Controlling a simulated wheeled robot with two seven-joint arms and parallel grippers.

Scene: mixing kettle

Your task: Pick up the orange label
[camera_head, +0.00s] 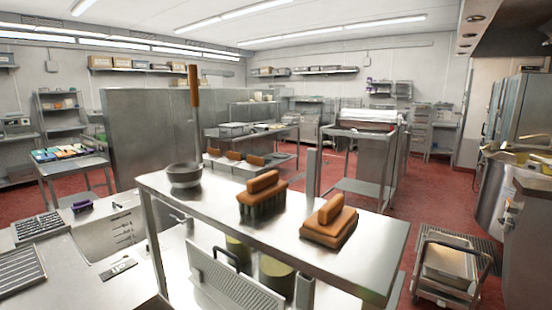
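I cannot make out an orange label. On the steel table (200,215) in front stands a ladle-like tool with a grey bowl (184,175) and a thin upright shaft topped by an orange-brown handle (194,86). Two brushes with orange-brown wooden tops lie on the same table: one with dark bristles near the middle (262,190) and one further right (329,222). Neither of my grippers shows in this view.
A sink (108,235) with a purple-handled item (82,206) is at the left. A wheeled cart (447,265) stands on the red floor at the right, near a large kettle (493,195). Steel tables and a partition (150,135) stand behind.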

